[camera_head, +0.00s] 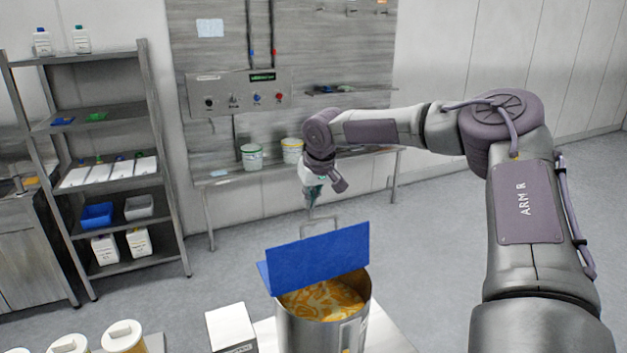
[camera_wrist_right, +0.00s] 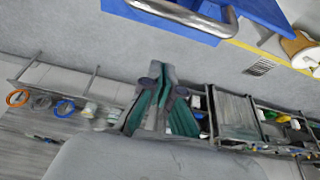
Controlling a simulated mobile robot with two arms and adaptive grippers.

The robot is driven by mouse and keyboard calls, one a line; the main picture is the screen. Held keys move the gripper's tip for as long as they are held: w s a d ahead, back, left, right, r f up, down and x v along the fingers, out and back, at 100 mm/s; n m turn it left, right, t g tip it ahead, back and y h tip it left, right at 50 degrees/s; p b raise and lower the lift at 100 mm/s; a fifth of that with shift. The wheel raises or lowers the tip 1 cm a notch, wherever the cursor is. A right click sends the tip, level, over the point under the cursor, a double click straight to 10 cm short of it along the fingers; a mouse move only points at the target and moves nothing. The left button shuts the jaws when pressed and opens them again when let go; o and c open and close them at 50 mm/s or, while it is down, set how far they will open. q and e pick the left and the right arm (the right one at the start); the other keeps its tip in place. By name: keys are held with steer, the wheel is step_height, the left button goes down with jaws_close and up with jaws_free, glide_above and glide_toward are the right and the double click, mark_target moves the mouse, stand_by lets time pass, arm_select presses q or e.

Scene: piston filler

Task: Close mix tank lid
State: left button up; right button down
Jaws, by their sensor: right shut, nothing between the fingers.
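The mix tank (camera_head: 322,322) is a steel pot with orange and yellow contents, on a white surface at the bottom middle of the head view. Its blue lid (camera_head: 318,254) stands raised, tilted up at the far side of the opening. A metal handle (camera_head: 308,226) sticks out behind the lid's top edge. My right gripper (camera_head: 312,202) is shut and empty, just above and behind the lid near the handle. In the right wrist view the gripper (camera_wrist_right: 150,128) is apart from the handle (camera_wrist_right: 190,14) and the blue lid (camera_wrist_right: 255,12). My left gripper is not in view.
A white box (camera_head: 231,328) stands left of the tank. Several white-lidded jars (camera_head: 124,338) are at the bottom left. A shelf rack (camera_head: 110,165) with bottles and bins stands at the left. A wall bench with tubs (camera_head: 252,157) is behind. Open floor (camera_head: 430,220) lies at the right.

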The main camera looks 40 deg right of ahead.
steer(key=s, duration=0.1)
steer(key=s+p, duration=0.1)
steer(key=s+a+f+p, duration=0.1)
steer(key=shift+s, duration=0.35)
